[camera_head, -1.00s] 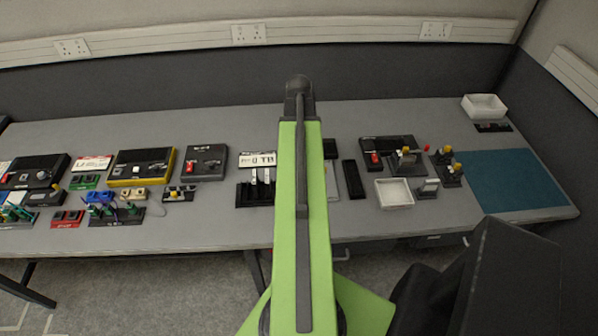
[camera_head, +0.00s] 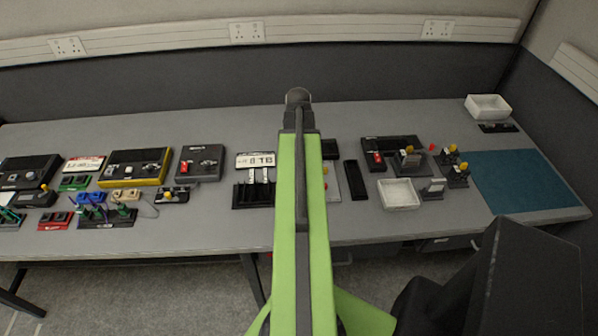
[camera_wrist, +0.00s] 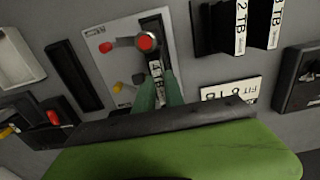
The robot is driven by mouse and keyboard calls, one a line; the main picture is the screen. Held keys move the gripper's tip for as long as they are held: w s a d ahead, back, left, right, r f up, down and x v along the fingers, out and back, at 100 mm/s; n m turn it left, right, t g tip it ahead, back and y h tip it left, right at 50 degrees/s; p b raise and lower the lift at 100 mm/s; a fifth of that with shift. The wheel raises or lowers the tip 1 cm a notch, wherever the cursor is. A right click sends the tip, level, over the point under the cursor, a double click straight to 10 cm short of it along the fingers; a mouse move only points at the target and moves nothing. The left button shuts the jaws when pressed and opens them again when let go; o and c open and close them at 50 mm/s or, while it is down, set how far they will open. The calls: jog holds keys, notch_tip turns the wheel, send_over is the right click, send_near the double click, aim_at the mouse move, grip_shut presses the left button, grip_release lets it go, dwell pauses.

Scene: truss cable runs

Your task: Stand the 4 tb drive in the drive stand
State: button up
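The 4 TB drive (camera_wrist: 157,69) is dark with a white label on its edge. In the wrist view it lies along a pale panel, under the tips of my gripper (camera_wrist: 160,76). The green fingers flank its label; whether they touch it is unclear. In the head view my arm hides the drive and fingertips. The black drive stand (camera_head: 240,195), with slots, is just left of my arm. It holds two drives with white labels, and it also shows at the top right of the wrist view (camera_wrist: 207,38), where one label reads 2 TB.
A white sign (camera_head: 256,161) reading 8 TB stands behind the stand. The pale panel (camera_wrist: 104,43) carries red and yellow knobs (camera_wrist: 147,42) close to the fingers. A black bar (camera_head: 355,180) and a white tray (camera_head: 398,194) lie to the right. A teal mat (camera_head: 530,182) is clear.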

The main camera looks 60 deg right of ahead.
grip_shut()
jog(key=shift+r+p, duration=4.5)
